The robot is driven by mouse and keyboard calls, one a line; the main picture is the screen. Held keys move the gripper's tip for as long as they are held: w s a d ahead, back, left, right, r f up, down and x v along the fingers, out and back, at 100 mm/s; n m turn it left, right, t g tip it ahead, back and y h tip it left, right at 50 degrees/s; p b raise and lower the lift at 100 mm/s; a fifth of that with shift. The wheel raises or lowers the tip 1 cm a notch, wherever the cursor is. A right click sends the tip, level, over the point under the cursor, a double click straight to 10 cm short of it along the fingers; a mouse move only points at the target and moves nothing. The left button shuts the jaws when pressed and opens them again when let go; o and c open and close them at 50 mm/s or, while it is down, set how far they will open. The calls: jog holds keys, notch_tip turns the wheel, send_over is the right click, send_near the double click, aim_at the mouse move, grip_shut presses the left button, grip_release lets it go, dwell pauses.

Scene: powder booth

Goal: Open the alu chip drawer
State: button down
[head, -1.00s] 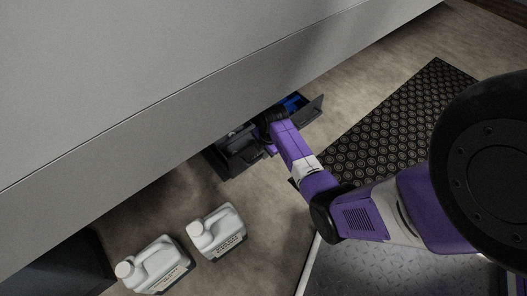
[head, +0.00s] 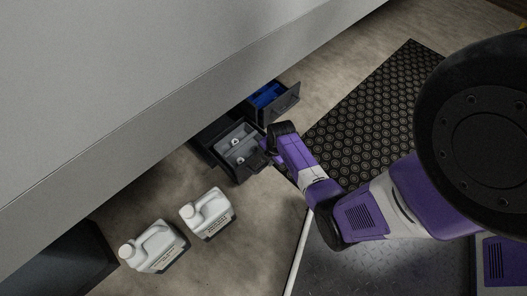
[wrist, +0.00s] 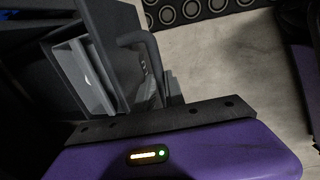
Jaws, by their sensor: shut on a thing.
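A dark drawer with a grey inside (head: 236,146) stands out from the unit under the bench, with small pale pieces in it. Its label is not readable. My gripper (head: 264,153) is at the front of this drawer, shut on its handle; the fingertips are hard to make out. In the wrist view the dark drawer front (wrist: 106,45), the grey inside (wrist: 84,78) and a curved dark handle (wrist: 143,45) show just beyond my purple gripper body. The grip itself is hidden there.
Another drawer with blue contents (head: 268,95) stands open behind it to the right. Two white jugs (head: 207,213) (head: 154,246) stand on the floor at lower left. A black studded mat (head: 365,125) lies right. The large grey panel (head: 130,80) overhangs the drawers.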

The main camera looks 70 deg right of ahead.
jog(key=s+a+p, duration=0.2)
jog(key=s+a, duration=0.1)
jog(key=s, duration=0.4)
jog(key=s+a+p, duration=0.3)
jog(key=s+a, duration=0.1)
jog(key=s, duration=0.3)
jog(key=c, duration=1.4)
grip_release()
jog(key=shift+w+d, duration=0.1)
notch_tip(320, 180, up, 8)
jog(key=s+p, duration=0.1)
jog(key=p, duration=0.3)
jog(key=shift+s+a+f, duration=0.15)
jog(key=shift+a+f, duration=0.05)
jog(key=shift+a, duration=0.15)
jog(key=shift+s, duration=0.1)
